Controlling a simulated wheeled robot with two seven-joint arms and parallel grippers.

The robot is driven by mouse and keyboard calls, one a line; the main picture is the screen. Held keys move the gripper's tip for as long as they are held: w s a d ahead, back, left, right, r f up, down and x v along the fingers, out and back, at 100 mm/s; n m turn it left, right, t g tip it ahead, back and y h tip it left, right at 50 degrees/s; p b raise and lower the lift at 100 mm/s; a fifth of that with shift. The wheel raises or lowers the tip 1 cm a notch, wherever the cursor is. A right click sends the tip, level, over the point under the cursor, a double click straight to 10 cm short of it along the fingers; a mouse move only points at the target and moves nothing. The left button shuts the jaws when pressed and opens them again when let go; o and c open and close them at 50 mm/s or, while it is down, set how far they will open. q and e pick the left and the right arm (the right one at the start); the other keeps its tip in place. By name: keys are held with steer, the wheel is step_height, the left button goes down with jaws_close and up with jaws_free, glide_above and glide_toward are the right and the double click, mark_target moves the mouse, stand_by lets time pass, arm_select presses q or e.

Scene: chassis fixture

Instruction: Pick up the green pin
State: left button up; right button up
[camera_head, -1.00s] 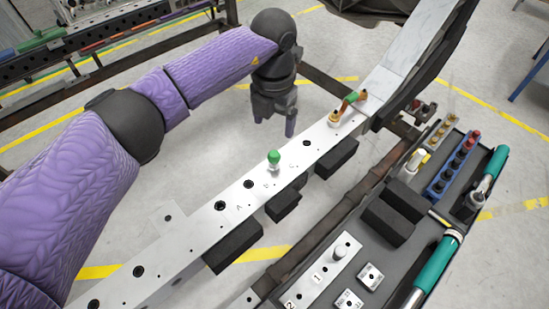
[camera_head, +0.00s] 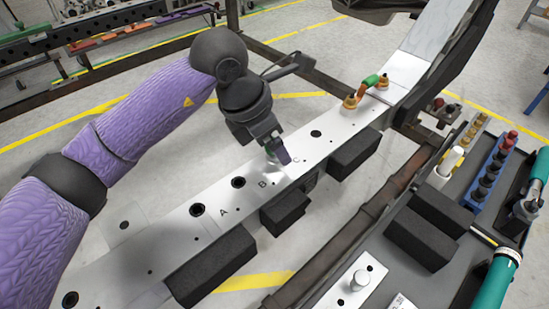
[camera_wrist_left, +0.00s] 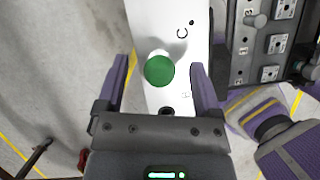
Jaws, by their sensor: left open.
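The green pin (camera_wrist_left: 160,71) stands in the silver beam, seen from above in the left wrist view with its round green head between the two fingers. In the head view the pin (camera_head: 270,151) is mostly hidden by my left gripper (camera_head: 277,154), which is down at the beam near the letter C. My left gripper (camera_wrist_left: 159,80) is open, with a purple finger on each side of the pin and a visible gap to each. My right gripper is in neither view.
The beam (camera_head: 185,235) has several dark holes and black blocks along its near side. A green-and-orange handle (camera_head: 368,84) sits farther along it. A grey tray (camera_head: 437,285) with pegs, black blocks and teal-handled tools lies at the right.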

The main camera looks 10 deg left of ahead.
arm_select(q)
steer(key=shift+x, duration=0.85)
steer(key=shift+r, duration=0.3)
jaws_close()
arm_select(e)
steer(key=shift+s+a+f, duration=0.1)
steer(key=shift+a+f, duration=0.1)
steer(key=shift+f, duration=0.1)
arm_select(q)
step_height(320, 180, up, 10)
steer(key=p, duration=0.5)
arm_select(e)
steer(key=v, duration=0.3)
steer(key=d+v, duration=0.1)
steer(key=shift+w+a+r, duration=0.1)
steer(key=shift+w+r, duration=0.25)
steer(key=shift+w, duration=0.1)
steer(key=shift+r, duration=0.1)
